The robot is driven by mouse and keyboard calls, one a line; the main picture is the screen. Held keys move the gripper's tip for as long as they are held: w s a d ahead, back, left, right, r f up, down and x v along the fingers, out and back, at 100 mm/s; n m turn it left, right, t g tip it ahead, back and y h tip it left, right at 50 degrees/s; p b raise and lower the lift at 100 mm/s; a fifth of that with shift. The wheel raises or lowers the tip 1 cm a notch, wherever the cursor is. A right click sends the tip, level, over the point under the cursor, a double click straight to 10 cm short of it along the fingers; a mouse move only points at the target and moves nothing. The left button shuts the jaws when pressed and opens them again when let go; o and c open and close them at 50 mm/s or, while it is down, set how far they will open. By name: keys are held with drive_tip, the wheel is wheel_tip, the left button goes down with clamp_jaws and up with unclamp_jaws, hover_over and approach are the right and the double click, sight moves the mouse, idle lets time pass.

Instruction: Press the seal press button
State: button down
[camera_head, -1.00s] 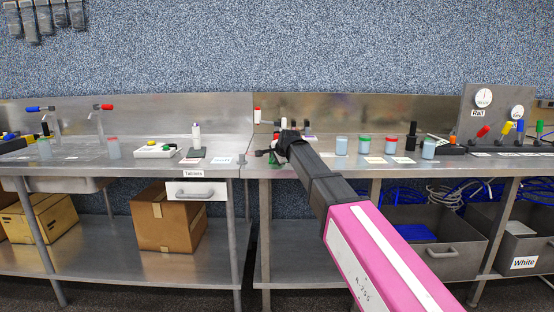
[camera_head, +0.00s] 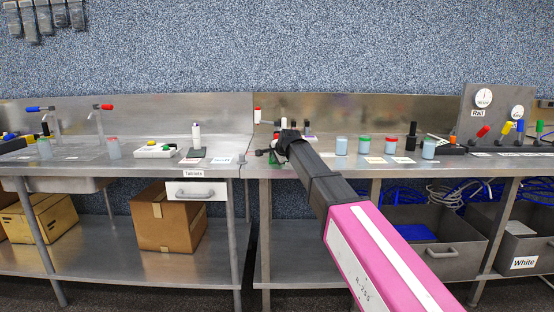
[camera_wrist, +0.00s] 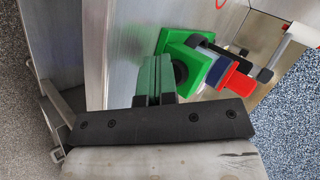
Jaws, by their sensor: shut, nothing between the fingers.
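My gripper (camera_wrist: 153,80) is shut and empty in the wrist view, its green fingers pressed together. Just beyond the fingertips, to their right, is a green block (camera_wrist: 202,62) with a dark round part (camera_wrist: 180,73) on its face; this may be the seal press and its button, but no label is readable. The fingertips look close to the block; I cannot tell whether they touch it. In the head view my arm's black end reaches over the right-hand steel bench (camera_head: 350,168), and it hides most of what lies behind it.
Beside the green block are a blue piece (camera_wrist: 212,72) and a red piece (camera_wrist: 239,80). Several lidded jars, including a green-lidded one (camera_head: 364,145), stand right of my arm. A black bottle (camera_head: 411,137) stands among them. A steel backsplash (camera_head: 360,112) runs behind the bench.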

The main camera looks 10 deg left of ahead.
drive_tip(key=shift+s, duration=0.1)
drive_tip(key=shift+s+d, duration=0.25)
drive_tip(key=shift+s, duration=0.6)
drive_tip(key=s, duration=0.2)
drive_tip(key=s+d, duration=0.1)
drive_tip(key=s, duration=0.2)
idle(0.3)
drive_tip(key=shift+w, duration=0.1)
idle(0.3)
